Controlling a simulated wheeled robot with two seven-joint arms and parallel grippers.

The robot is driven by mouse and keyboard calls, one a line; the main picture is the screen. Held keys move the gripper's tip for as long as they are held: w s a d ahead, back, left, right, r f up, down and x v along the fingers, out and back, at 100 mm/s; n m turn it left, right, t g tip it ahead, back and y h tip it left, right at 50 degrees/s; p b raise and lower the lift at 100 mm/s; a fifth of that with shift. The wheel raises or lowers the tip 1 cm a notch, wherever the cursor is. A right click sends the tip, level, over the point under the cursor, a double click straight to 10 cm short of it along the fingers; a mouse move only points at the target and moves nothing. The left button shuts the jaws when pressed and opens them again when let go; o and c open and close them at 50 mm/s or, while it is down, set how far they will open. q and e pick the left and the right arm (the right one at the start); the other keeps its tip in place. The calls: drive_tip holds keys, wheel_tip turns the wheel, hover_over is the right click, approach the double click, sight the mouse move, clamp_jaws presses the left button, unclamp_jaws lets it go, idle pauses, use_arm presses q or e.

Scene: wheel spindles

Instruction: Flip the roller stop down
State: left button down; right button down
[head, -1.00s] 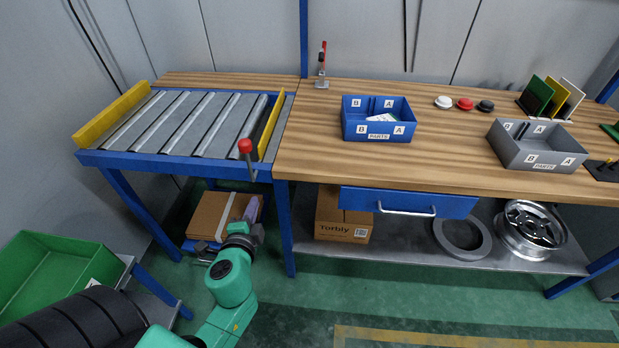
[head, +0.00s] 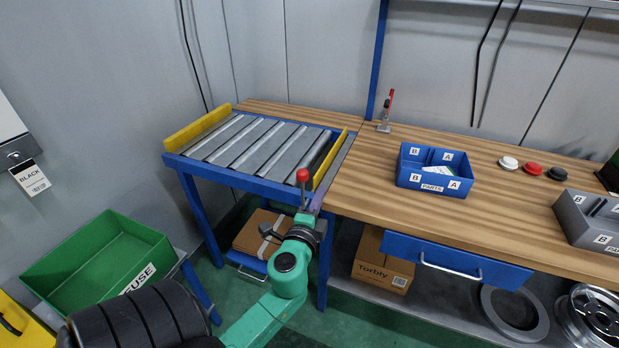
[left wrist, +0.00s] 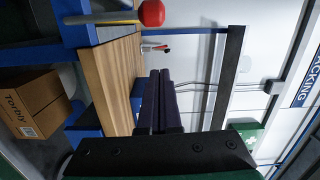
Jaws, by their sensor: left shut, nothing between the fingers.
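The roller conveyor's blue frame (head: 230,178) stands left of the workbench. A yellow stop bar (head: 330,160) stands raised along its right end. A lever with a red knob (head: 302,175) points up at the front right corner; the red knob also shows in the left wrist view (left wrist: 152,13). My left gripper (head: 317,200) is just right of the lever and slightly below the knob, with its purple fingers shut and empty. In the left wrist view the shut fingers (left wrist: 158,100) are apart from the knob. My right gripper is not in view.
A second yellow bar (head: 197,128) edges the conveyor's left end. The wooden bench top (head: 385,185) adjoins on the right, with a blue parts bin (head: 433,185) and a toggle clamp (head: 386,112). A green bin (head: 95,262) stands at lower left. Cardboard boxes (head: 382,262) lie below.

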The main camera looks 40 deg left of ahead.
use_arm(q)
drive_tip(key=a, duration=0.1)
drive_tip(key=w+a, duration=0.1)
drive_tip(key=a, duration=0.1)
drive_tip(key=w+a, duration=0.1)
drive_tip(key=a, duration=0.1)
drive_tip(key=shift+w+a+f+p, duration=0.1)
drive_tip(key=shift+w+a+p, duration=0.1)
drive_tip(key=shift+p, duration=0.2)
drive_tip(key=shift+d, duration=0.1)
